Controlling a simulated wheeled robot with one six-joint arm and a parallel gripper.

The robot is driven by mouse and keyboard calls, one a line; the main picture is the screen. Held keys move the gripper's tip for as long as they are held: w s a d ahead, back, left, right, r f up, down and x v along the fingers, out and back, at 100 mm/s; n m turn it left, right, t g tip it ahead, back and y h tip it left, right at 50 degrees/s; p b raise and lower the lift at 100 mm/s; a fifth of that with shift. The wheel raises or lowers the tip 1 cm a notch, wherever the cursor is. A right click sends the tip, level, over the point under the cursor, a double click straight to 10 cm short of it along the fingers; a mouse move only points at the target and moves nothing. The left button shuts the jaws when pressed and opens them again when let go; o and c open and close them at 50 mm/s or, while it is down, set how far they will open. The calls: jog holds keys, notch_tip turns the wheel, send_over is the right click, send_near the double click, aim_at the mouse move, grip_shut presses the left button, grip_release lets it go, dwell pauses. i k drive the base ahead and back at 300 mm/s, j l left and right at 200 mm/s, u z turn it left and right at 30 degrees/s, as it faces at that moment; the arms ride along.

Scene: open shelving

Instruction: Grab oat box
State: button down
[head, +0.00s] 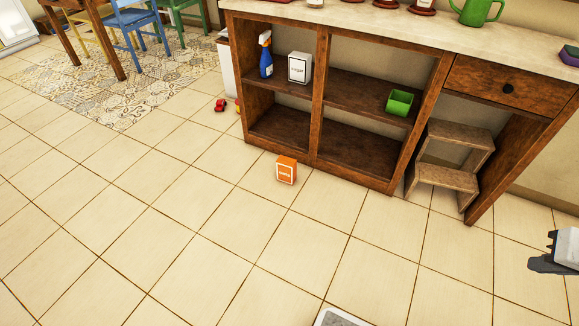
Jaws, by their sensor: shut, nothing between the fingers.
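A small orange box (286,170) with a pale label stands upright on the floor tiles, just in front of the shelving. Its print is too small to read, so I cannot tell for sure that it is the oat box. A white box (299,67) with dark print that looks like "sugar" stands on the upper left shelf. My gripper (537,264) is at the right edge of the view, partly cut off. It is shut and empty, far to the right of the orange box and apart from it.
The wooden shelving (318,95) also holds a blue spray bottle (266,58) and a green square container (399,103). A wooden step stool (450,178) stands under the drawer. A red toy (221,105) lies on the floor.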

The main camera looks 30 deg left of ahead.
aim_at(286, 168)
jog(key=i+j+u, duration=0.4)
jog(key=j, duration=0.3)
jog(key=i+j+u, duration=0.35)
jog(key=j, duration=0.3)
jog(key=i+j+u, duration=0.4)
jog(key=i+j, duration=0.1)
jog(key=j, duration=0.05)
